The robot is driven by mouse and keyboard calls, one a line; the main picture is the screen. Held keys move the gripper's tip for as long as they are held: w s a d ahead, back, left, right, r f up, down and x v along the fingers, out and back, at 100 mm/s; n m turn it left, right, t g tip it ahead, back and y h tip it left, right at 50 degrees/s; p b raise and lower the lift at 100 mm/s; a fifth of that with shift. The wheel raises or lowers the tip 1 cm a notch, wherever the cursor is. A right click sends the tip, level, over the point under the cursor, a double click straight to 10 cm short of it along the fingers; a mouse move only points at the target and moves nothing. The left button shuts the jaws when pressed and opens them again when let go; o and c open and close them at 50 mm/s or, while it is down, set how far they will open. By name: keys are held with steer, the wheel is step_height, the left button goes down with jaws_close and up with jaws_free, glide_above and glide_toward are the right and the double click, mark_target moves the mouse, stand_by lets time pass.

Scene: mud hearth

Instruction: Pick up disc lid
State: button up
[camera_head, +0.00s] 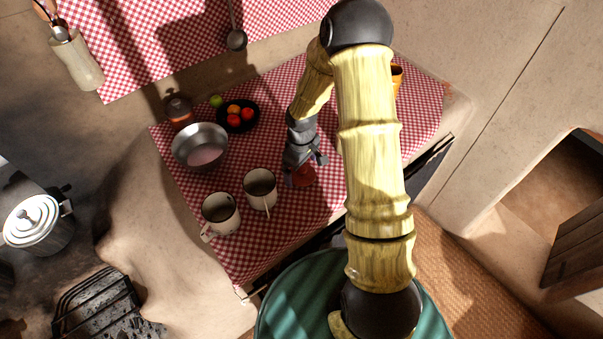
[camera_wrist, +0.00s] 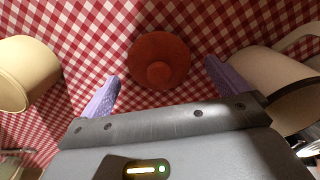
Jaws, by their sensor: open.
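The disc lid is a round red-brown disc with a raised knob in its middle. It lies on the red checked cloth, and in the wrist view the disc lid (camera_wrist: 158,60) sits just beyond and between my fingertips. My gripper (camera_wrist: 163,88) is open and empty, its purple finger pads apart on either side of the lid. In the head view my gripper (camera_head: 303,168) hangs over the table, and the disc lid (camera_head: 304,177) shows partly hidden at the fingers. I cannot tell the exact height of the fingers above the cloth.
Two cream mugs (camera_head: 260,188) (camera_head: 221,213) stand left of the lid. A metal bowl (camera_head: 200,146), a black plate of fruit (camera_head: 252,123) and a lidded brown pot (camera_head: 178,110) are farther back. The checked tablecloth (camera_head: 420,112) has bare room at the right.

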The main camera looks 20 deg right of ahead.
steer(key=shift+f, duration=0.75)
steer(key=c, duration=1)
